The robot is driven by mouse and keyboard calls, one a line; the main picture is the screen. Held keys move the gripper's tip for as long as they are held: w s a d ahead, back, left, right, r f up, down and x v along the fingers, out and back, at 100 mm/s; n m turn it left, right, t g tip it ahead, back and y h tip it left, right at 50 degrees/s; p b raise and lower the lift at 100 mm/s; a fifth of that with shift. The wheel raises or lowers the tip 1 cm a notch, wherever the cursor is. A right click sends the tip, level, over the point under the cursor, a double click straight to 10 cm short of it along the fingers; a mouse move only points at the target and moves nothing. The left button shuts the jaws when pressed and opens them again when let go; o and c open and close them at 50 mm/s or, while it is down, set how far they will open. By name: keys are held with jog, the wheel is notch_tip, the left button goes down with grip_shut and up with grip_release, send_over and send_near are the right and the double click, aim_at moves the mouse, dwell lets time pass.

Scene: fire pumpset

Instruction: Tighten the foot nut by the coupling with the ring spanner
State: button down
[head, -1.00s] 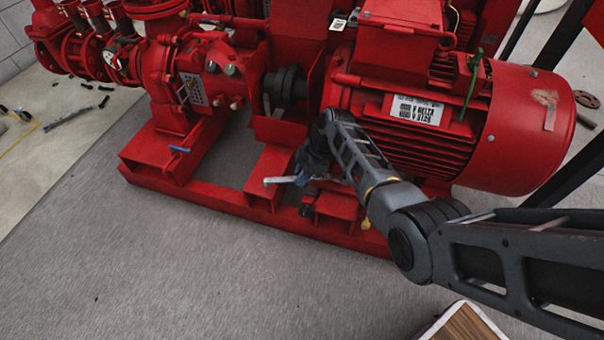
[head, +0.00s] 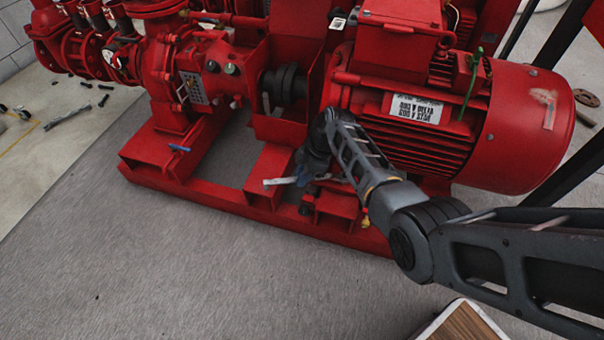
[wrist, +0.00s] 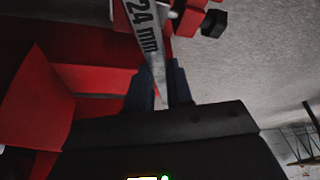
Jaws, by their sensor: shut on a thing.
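My gripper (head: 302,175) is low beside the red motor's foot, below the coupling (head: 285,85). Its blue fingers (wrist: 160,88) are shut on the ring spanner (wrist: 145,40), a grey bar marked "24 mm". In the head view the spanner (head: 279,181) reaches out to the left of my gripper, over the red base frame. The far end of the spanner is cut off in the wrist view. The foot nut cannot be made out; my gripper and arm cover that area in the head view. I cannot tell whether the spanner is on it.
The red motor (head: 440,120) stands close above and right of my arm. A black bolt head (wrist: 213,22) sticks out from the red base near the spanner. The grey floor (head: 180,270) in front is clear.

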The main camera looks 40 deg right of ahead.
jog(key=shift+r+p, duration=2.35)
jog(key=shift+r, duration=0.25)
